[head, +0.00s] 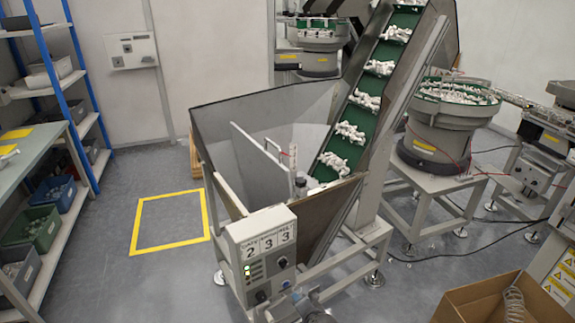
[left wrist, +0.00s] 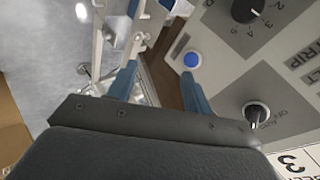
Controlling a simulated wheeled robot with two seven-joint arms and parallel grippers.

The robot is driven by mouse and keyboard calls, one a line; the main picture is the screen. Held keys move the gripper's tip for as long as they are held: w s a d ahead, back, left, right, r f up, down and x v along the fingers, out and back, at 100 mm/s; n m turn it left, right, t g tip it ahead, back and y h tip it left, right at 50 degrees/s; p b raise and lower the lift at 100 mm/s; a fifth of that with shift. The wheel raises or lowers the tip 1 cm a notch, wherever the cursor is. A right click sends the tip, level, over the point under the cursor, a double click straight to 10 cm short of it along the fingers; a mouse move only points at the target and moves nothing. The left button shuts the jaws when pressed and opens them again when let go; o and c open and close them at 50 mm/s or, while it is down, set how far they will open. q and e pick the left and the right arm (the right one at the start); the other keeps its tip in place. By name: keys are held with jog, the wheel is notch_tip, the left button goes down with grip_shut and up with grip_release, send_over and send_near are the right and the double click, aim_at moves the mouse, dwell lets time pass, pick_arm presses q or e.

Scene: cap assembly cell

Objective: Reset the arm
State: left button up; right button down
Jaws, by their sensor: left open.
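My left gripper (left wrist: 160,78) shows in the left wrist view with two blue fingers spread apart and nothing between them. It is close to the grey control panel (left wrist: 235,70), which has black knobs and a blue button (left wrist: 192,59). In the head view that panel is the control box (head: 262,250) with the digits 2 3 3, on the front of the hopper (head: 265,110). A grey part at the bottom edge beside the box is too unclear to name. My right gripper is in neither view.
A green conveyor (head: 345,135) carries white parts up from the hopper. A bowl feeder (head: 440,130) stands to its right. An open cardboard box (head: 470,303) is at the bottom right. Shelving (head: 75,130) stands on the left. The floor inside the yellow outline (head: 170,222) is bare.

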pick_arm(q)
jog(key=s+a+f+n+g+h, duration=0.2)
jog(key=s+a+f+n+g, duration=0.15)
jog(key=s+f, duration=0.3)
jog(key=s+a+f+n+g+h, duration=0.25)
jog(key=s+a+f, duration=0.25)
jog(key=f, duration=0.3)
jog(key=s+a+f+g, duration=0.1)
jog(key=s+a+f, duration=0.2)
jog(key=s, duration=0.5)
jog(key=s+a+f+n, duration=0.1)
jog(key=s+a+f, duration=0.3)
jog(key=s+a, duration=0.2)
jog(key=s+a+f+n+g, duration=0.1)
jog(key=s+a+f, duration=0.3)
jog(key=s, duration=0.6)
jog(key=shift+a+f+g, duration=0.15)
jog(key=shift+f+g, duration=0.05)
jog(key=shift+g, duration=0.1)
jog(key=shift+y, duration=0.25)
dwell(0.6)
dwell(0.8)
dwell(0.4)
dwell(0.9)
